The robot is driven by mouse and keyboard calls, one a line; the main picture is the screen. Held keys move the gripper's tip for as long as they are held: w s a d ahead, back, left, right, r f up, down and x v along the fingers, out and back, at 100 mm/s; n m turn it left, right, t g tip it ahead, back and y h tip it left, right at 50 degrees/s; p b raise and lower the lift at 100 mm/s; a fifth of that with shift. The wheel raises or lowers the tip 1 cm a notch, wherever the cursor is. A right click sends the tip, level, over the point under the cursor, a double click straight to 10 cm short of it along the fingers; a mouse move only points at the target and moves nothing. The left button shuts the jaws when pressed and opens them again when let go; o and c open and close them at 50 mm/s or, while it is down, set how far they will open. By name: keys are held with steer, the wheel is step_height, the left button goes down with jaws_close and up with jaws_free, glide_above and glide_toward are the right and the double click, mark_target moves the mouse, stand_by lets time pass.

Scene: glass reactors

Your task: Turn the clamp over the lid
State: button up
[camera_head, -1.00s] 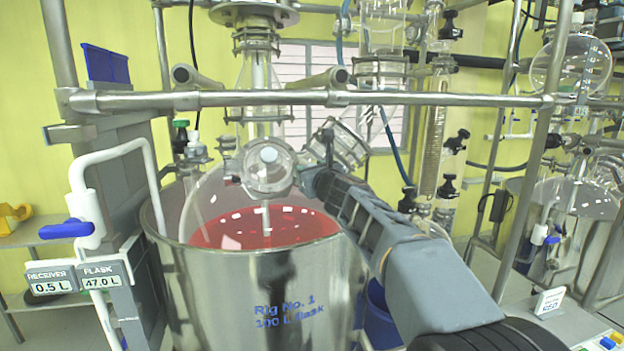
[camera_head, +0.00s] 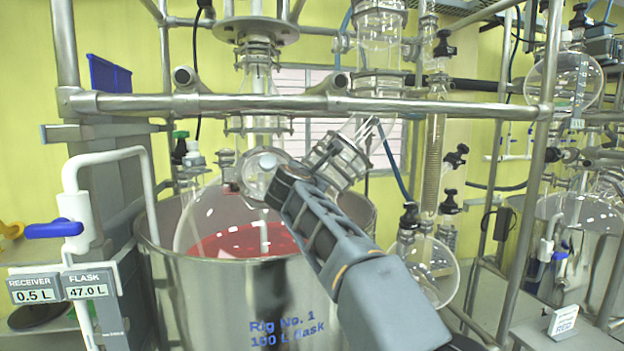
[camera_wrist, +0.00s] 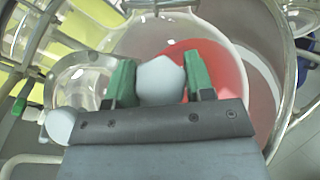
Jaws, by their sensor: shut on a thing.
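My gripper (camera_wrist: 160,85) has green fingertips and is shut on a pale grey knob (camera_wrist: 160,78), which sits between them above the flask. In the head view, my gripper (camera_head: 280,184) reaches the front right of a round glass port (camera_head: 258,178) on the flask's shoulder. The port appears as clear glass to the left of the fingers in the wrist view. I take the knob to be the clamp's, but the clamp and lid edges are hard to tell apart. The large glass flask (camera_head: 205,215) holds red liquid and sits in a steel vessel (camera_head: 215,290).
A horizontal steel rail (camera_head: 230,104) crosses above the port. A slanted glass neck (camera_head: 340,160) stands close on the right, with a round receiver flask (camera_head: 435,270) beyond. A white pipe with a blue-handled valve (camera_head: 55,229) is at left. A second pale knob (camera_wrist: 60,125) shows in the wrist view.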

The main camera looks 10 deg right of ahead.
steer(key=m+g+h+p, duration=0.1)
steer(key=m, duration=0.1)
steer(key=m+g+p, duration=0.1)
steer(key=m, duration=0.1)
steer(key=shift+r+m+g+h+p, duration=0.2)
steer(key=shift+m+g+h+p, duration=0.1)
steer(key=shift+g+h+p, duration=0.1)
steer(key=shift+f+m+g+p, duration=0.15)
steer(key=shift+m+g+p, duration=0.45)
steer(key=shift+m, duration=0.3)
steer(key=o, duration=0.9)
steer(key=shift+f, duration=0.1)
steer(key=shift+s, duration=0.1)
steer(key=b+v, duration=0.2)
steer(key=v, duration=1.1)
steer(key=shift+s+a, duration=0.15)
steer(key=shift+a, duration=0.25)
